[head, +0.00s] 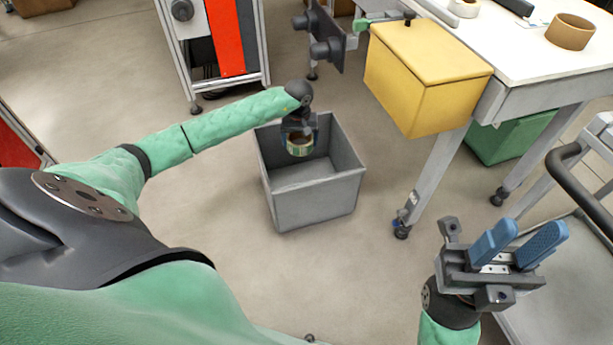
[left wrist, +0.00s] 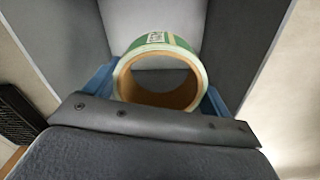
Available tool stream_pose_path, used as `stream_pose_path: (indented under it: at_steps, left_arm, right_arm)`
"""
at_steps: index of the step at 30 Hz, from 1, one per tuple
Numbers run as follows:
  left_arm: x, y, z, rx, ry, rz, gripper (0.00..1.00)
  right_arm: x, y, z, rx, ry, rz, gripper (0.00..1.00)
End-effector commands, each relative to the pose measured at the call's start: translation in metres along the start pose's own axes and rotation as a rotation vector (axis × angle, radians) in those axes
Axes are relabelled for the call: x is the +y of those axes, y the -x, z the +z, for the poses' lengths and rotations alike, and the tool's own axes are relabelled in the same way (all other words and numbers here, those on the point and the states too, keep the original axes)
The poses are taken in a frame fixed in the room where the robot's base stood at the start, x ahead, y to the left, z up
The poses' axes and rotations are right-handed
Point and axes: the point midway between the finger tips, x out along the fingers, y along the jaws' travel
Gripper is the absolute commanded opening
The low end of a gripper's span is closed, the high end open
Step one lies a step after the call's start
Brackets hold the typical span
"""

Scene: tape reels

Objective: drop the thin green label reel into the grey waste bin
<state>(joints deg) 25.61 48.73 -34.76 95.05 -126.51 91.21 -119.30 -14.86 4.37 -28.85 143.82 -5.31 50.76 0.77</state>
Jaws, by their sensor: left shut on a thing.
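The thin green label reel (head: 299,146) is held in my left gripper (head: 299,138), over the grey waste bin (head: 317,200). In the left wrist view the reel (left wrist: 161,46) shows its green and white outside and brown core, with a blue finger of my left gripper (left wrist: 158,92) on each side. The bin's grey walls (left wrist: 240,30) show behind the reel. The bin's visible floor is empty. My right gripper (head: 518,246) has two blue fingers with a gap between them, is empty, and is away at the lower right.
A white-topped table (head: 520,60) stands at the right with a yellow box (head: 425,75) at its near side and a brown tape reel (head: 570,31) on top. A green bin (head: 510,137) is under it. A cart (head: 570,270) is at the right edge. Floor left of the bin is clear.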

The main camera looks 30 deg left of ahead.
Motion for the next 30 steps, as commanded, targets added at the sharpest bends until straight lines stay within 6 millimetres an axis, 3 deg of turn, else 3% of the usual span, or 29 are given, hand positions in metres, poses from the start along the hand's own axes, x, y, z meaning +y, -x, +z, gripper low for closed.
stream_pose_path:
  at_steps: [4,13,14,16,25,30]
  left_arm:
    - [0.0,-0.011,0.0,0.0,0.001,0.0,0.59]
    - [0.0,-0.012,0.0,0.0,0.001,0.0,0.59]
    - [0.0,-0.012,0.0,0.0,0.001,0.0,0.89]
    - [0.0,-0.012,0.0,0.0,0.001,0.0,1.0]
    - [0.0,-0.01,0.0,0.001,0.0,0.0,1.0]
    - [0.0,0.004,-0.001,0.002,0.0,0.0,1.0]
  right_arm:
    - [-0.001,0.006,0.001,-0.009,0.003,-0.007,0.36]
    - [-0.001,0.007,0.002,-0.013,0.004,-0.007,0.36]
    - [-0.001,0.007,0.002,-0.013,0.004,-0.007,0.36]
    - [-0.001,0.007,0.002,-0.012,0.004,-0.007,0.36]
    - [-0.001,0.006,0.001,-0.01,0.003,-0.008,0.36]
    - [-0.001,0.0,0.001,-0.005,0.001,-0.006,0.36]
